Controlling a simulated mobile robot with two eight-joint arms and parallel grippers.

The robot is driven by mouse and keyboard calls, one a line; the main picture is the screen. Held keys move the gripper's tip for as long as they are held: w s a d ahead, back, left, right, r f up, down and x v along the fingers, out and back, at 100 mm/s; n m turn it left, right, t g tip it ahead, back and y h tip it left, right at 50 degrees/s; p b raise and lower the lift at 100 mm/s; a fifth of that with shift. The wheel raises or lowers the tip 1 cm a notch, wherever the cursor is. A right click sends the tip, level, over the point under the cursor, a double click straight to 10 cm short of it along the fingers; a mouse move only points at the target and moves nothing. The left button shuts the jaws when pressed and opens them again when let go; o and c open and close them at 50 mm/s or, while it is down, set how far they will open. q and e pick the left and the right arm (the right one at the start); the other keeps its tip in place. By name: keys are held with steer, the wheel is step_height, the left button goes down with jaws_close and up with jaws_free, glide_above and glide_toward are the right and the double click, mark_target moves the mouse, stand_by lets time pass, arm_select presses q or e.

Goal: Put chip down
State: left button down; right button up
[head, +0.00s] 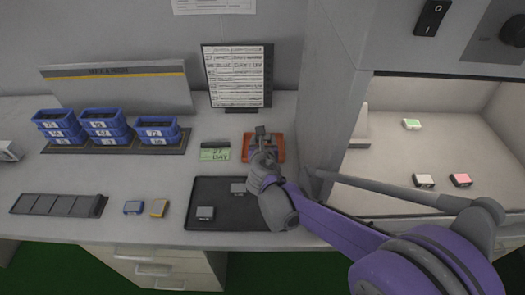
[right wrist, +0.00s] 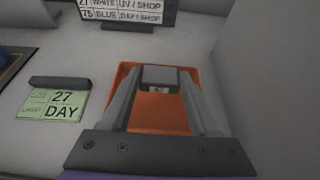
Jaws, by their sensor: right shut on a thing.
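A small grey chip (right wrist: 159,77) sits between the fingers of my right gripper (right wrist: 160,88) in the right wrist view. The fingers are shut on it. The gripper and chip are over an orange tray (right wrist: 148,126); I cannot tell whether the chip touches it. In the head view my right gripper (head: 263,138) covers much of the orange tray (head: 278,146), and the chip is hard to make out there. My left gripper is not in view.
A green card (head: 215,153) reading "27 DAY" lies left of the orange tray. A black tray (head: 222,217) with grey chips is in front. Blue bins (head: 105,125) stand at left. A list board (head: 238,76) stands behind. A lit chamber (head: 440,140) with several chips is at right.

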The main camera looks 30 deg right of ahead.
steer(key=shift+f+b, duration=0.55)
steer(key=shift+f, duration=1.4)
steer(key=shift+f, duration=0.15)
steer(key=o, duration=1.3)
steer(key=shift+o, duration=0.2)
steer(key=shift+r, duration=0.3)
steer(key=p+v, duration=0.3)
steer(key=v, duration=0.9)
steer(key=shift+f, duration=0.1)
